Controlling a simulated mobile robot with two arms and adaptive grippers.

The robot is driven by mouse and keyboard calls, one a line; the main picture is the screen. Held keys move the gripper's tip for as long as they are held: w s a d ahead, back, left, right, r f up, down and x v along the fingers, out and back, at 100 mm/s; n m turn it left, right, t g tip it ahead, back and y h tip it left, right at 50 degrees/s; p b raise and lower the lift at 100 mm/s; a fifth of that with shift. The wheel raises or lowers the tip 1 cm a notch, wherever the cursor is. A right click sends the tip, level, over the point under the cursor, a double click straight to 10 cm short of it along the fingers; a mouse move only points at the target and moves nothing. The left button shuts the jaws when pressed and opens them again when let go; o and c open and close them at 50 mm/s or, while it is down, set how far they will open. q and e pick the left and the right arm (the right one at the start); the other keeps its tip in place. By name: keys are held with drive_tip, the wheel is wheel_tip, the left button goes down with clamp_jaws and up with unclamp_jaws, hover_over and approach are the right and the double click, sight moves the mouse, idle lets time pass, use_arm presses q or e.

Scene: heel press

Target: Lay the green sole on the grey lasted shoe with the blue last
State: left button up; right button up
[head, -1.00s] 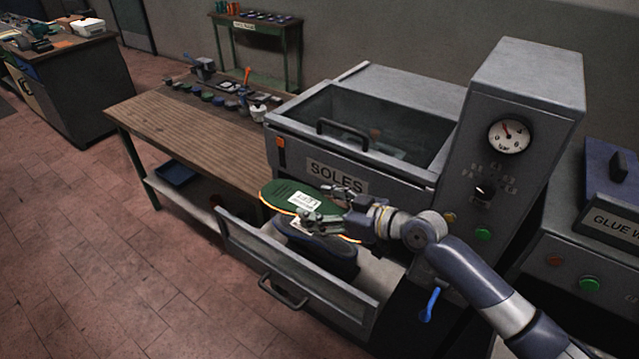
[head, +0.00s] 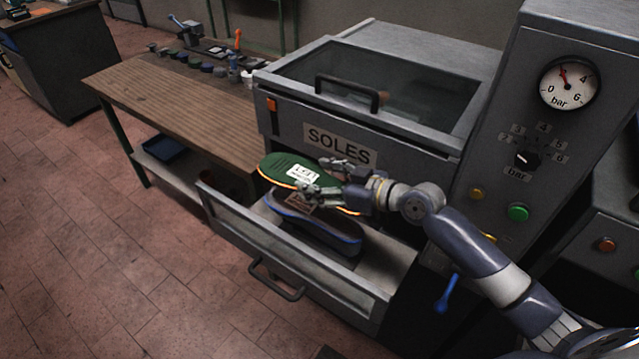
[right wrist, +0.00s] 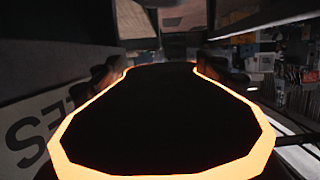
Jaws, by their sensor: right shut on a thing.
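The green sole (head: 283,167) has a glowing orange edge and a white label. My right gripper (head: 326,178) is shut on its sides and holds it about level over the open drawer. In the right wrist view the sole (right wrist: 160,120) is a dark shape with an orange rim, between the fingers. Below it in the drawer lies a dark grey, sole-shaped piece (head: 318,232) with a blue edge and a brownish label, partly hidden by the held sole. I cannot make out a grey lasted shoe with a blue last. My left gripper is not in view.
The open drawer (head: 285,262) juts out below the SOLES sign (head: 338,145) of a grey machine. A gauge panel (head: 540,130) stands to the right. A wooden bench (head: 165,95) with several small items along its back is at the left. The floor in front is clear.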

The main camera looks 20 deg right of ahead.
sight(311, 208)
drive_tip(key=shift+s+f+b, duration=0.15)
drive_tip(key=shift+f+b, duration=0.25)
drive_tip(key=shift+f, duration=0.05)
wheel_tip(311, 208, down, 3)
drive_tip(key=shift+b, duration=1.1)
wheel_tip(311, 208, down, 5)
drive_tip(key=b, duration=0.4)
drive_tip(key=shift+r, duration=0.2)
drive_tip(key=shift+f+b, duration=0.65)
drive_tip(key=shift+b, duration=0.2)
drive_tip(key=o, duration=1.2)
